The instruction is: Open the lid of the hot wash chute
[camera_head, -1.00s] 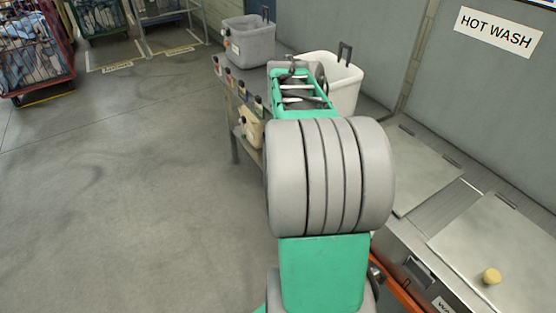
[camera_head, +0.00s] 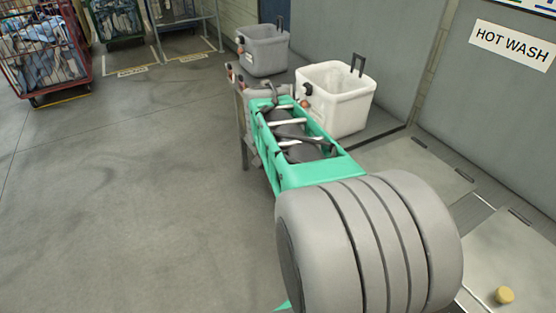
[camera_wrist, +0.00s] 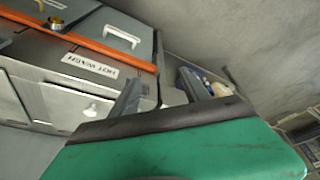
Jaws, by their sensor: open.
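The HOT WASH sign (camera_head: 513,46) hangs on the grey wall at the right in the head view. Below it lies a flat, shut pale metal lid (camera_head: 500,248) with a small yellow knob (camera_head: 505,296) and a dark hinge strip at its far edge. A brassy knob (camera_wrist: 56,21) shows at the top left there, well away from the fingers. The gripper's fingertips cannot be made out in the head view.
A second flat lid (camera_head: 418,168) lies farther along the counter. A white tub (camera_head: 335,98) and a grey tub (camera_head: 264,52) stand beyond my arm. Open floor lies left.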

